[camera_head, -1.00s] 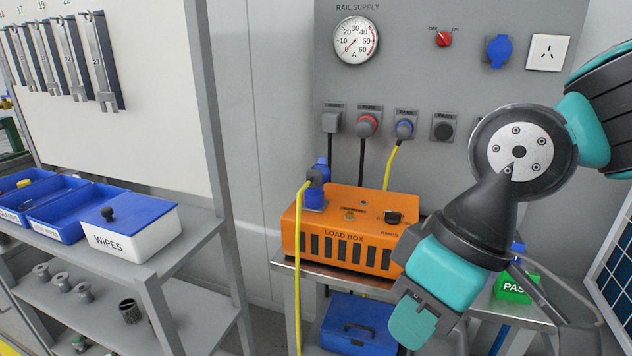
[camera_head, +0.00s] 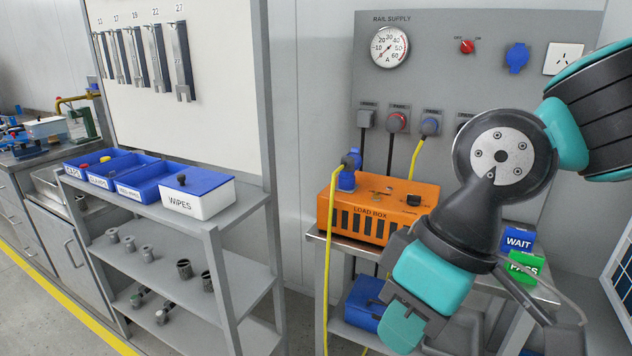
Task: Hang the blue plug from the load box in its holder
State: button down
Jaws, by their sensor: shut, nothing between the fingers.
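The blue plug (camera_head: 353,158), with a yellow cable (camera_head: 331,235), sits upright in the blue socket (camera_head: 346,181) on top of the orange load box (camera_head: 372,218) at its left end. Along the panel's lower row are several grey holders. I cannot tell which holder belongs to the plug. My gripper (camera_head: 401,328) is shut and empty, low in front of the load box and apart from the plug.
The load box stands on a metal stand (camera_head: 318,240) with a blue case (camera_head: 365,302) below. Green PASS (camera_head: 525,266) and blue WAIT (camera_head: 518,240) blocks stand right. A grey shelf (camera_head: 236,200) with a WIPES box (camera_head: 197,200) and blue bins is left.

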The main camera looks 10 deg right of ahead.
aim_at(349, 171)
jog(key=u, duration=0.35)
jog(key=k, duration=0.85)
jog(key=u, duration=0.6)
jog(key=i, duration=1.8)
jog(key=z, duration=1.7)
jog(key=i, duration=0.95)
jog(key=z, duration=0.55)
